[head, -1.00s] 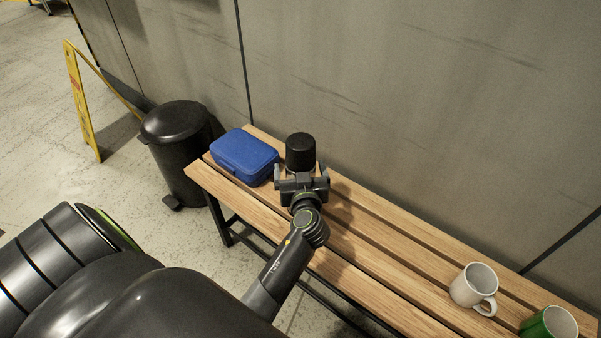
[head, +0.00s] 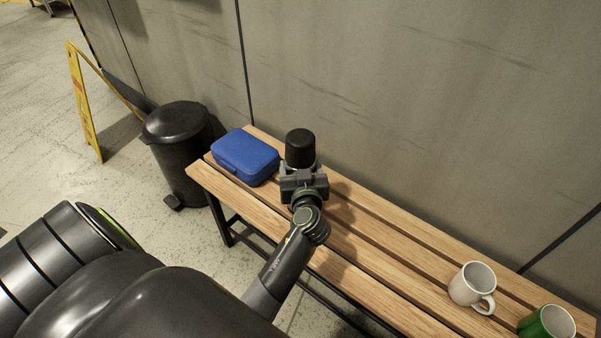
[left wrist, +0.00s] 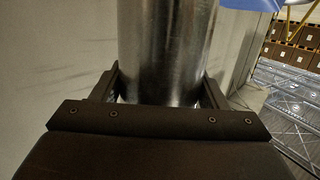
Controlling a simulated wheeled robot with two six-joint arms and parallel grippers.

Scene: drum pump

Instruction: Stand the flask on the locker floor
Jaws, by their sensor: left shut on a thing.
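The flask has a black cap (head: 300,146) and a shiny steel body, which fills the middle of the left wrist view (left wrist: 165,45). In the head view it is upright above the bench's back edge, its lower part hidden by my gripper. My left gripper (head: 303,176) is shut on the flask's body, one finger on each side. I cannot tell whether its base touches the bench. No locker floor is recognisable in view, and my right gripper is not in view.
The slatted wooden bench (head: 375,251) runs along a grey wall. A blue box (head: 245,157) is close left of the flask. A white mug (head: 472,287) and green mug (head: 547,324) stand at right. A black bin (head: 177,150) and yellow sign (head: 85,105) are at left.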

